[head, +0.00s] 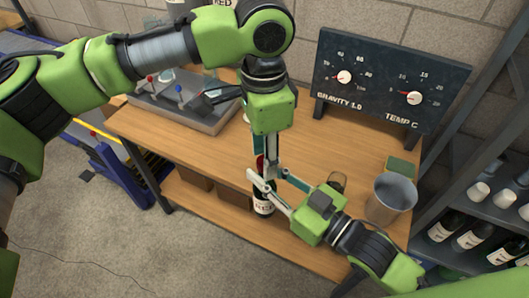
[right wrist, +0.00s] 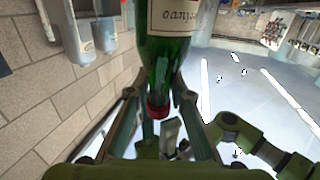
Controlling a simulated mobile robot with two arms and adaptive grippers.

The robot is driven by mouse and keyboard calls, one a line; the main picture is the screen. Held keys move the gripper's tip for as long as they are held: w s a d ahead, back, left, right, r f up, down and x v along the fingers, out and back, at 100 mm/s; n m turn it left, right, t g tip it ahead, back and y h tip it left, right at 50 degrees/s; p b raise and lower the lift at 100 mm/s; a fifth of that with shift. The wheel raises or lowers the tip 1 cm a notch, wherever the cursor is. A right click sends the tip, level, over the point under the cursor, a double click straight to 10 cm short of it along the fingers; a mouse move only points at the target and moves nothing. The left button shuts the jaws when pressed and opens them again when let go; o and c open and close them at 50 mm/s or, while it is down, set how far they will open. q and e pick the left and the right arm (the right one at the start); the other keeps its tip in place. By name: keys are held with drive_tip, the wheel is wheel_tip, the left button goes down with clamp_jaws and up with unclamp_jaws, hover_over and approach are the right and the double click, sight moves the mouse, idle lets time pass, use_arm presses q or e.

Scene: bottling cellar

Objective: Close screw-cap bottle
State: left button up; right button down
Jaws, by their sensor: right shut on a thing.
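A dark green wine bottle (head: 263,207) with a pale label stands upright at the front of the wooden bench, partly hidden by my right gripper. Its red cap (head: 260,163) is on top of the neck. My right gripper (head: 264,188) comes in from the right and is shut on the bottle near its neck. In the right wrist view the bottle (right wrist: 178,45) shows inverted, its red cap (right wrist: 158,111) between the fingers. My left gripper (head: 262,160) points down from above at the cap; whether it grips the cap cannot be told.
A gauge panel (head: 388,84) stands behind on the bench (head: 190,152). A grey box with levers (head: 187,107) is at the left. A rack with bottles (head: 470,238) stands at the right.

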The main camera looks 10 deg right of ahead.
use_arm(q)
drive_tip(key=shift+r, duration=2.25)
drive_tip(key=shift+c, duration=0.5)
wheel_tip(320, 180, up, 2)
drive_tip(key=n, duration=0.3)
drive_tip(key=shift+w+r, duration=0.1)
drive_tip(key=shift+r, duration=0.1)
drive_tip(key=shift+r+n, duration=0.55)
drive_tip(key=shift+n, duration=0.15)
drive_tip(key=shift+f, duration=0.1)
drive_tip(key=shift+f, duration=3.95)
